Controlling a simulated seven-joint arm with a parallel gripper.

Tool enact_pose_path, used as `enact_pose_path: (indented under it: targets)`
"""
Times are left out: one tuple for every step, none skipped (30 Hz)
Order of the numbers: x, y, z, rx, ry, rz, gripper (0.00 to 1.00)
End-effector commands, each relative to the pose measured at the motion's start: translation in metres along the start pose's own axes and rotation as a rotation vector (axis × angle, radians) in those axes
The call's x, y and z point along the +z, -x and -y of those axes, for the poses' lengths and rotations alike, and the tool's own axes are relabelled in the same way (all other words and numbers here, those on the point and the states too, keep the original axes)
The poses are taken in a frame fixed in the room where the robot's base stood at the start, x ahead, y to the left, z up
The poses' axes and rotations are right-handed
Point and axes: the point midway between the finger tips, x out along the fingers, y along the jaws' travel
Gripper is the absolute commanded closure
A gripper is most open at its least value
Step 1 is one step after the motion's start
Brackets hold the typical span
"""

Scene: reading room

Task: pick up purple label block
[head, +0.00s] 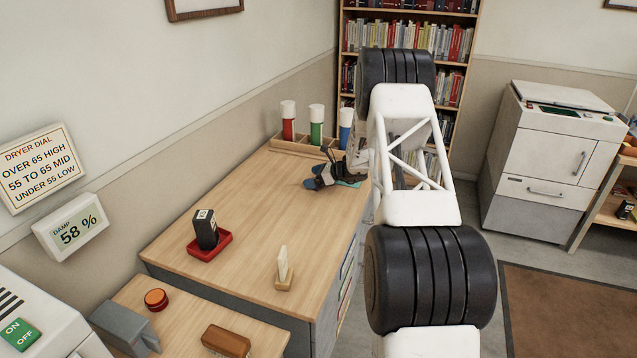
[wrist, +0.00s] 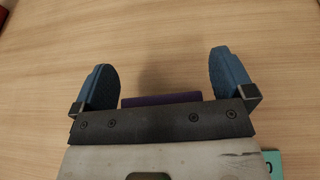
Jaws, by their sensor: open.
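A purple strip (wrist: 160,99), which looks like the purple label block, shows in the wrist view just past the dark bar of my gripper, between the two fingers. Most of it is hidden behind the bar, and I cannot make out the block in the head view. My gripper (wrist: 162,68) has its two blue fingers wide apart, with bare wood seen between their tips. In the head view my gripper (head: 322,178) is low over the far part of the wooden table (head: 245,205). I cannot tell whether the fingers touch the block.
A teal piece (head: 348,184) lies beside my gripper. A rack (head: 294,148) with red, green and blue tubes stands behind it. Nearer are a black block (head: 205,230) in a red tray (head: 211,250) and a cream card (head: 283,264) in a wooden stand. The table's middle is clear.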

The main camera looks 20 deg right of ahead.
Motion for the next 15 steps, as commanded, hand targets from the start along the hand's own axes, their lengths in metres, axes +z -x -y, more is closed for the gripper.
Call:
enact_pose_path:
  targets:
    - [0.0000, 0.0001, 0.0000, 0.000, 0.000, 0.000, 0.00]
    - [0.0000, 0.0001, 0.0000, 0.000, 0.000, 0.000, 0.00]
    - [0.0000, 0.0001, 0.0000, 0.000, 0.000, 0.000, 0.03]
    - [0.0000, 0.0001, 0.0000, 0.000, 0.000, 0.000, 0.08]
    - [0.0000, 0.0001, 0.0000, 0.000, 0.000, 0.000, 0.12]
    - [0.0000, 0.0001, 0.0000, 0.000, 0.000, 0.000, 0.18]
    - [0.0000, 0.0001, 0.0000, 0.000, 0.000, 0.000, 0.23]
    - [0.0000, 0.0001, 0.0000, 0.000, 0.000, 0.000, 0.28]
    - [0.0000, 0.0002, 0.0000, 0.000, 0.000, 0.000, 0.34]
    - [0.0000, 0.0002, 0.0000, 0.000, 0.000, 0.000, 0.38]
    - [0.0000, 0.0002, 0.0000, 0.000, 0.000, 0.000, 0.43]
    - [0.0000, 0.0002, 0.0000, 0.000, 0.000, 0.000, 0.49]
    - [0.0000, 0.0002, 0.0000, 0.000, 0.000, 0.000, 0.53]
    - [0.0001, 0.0002, 0.0001, 0.000, 0.000, 0.000, 0.53]
    - [0.0001, 0.0002, 0.0001, 0.000, 0.000, 0.000, 0.54]
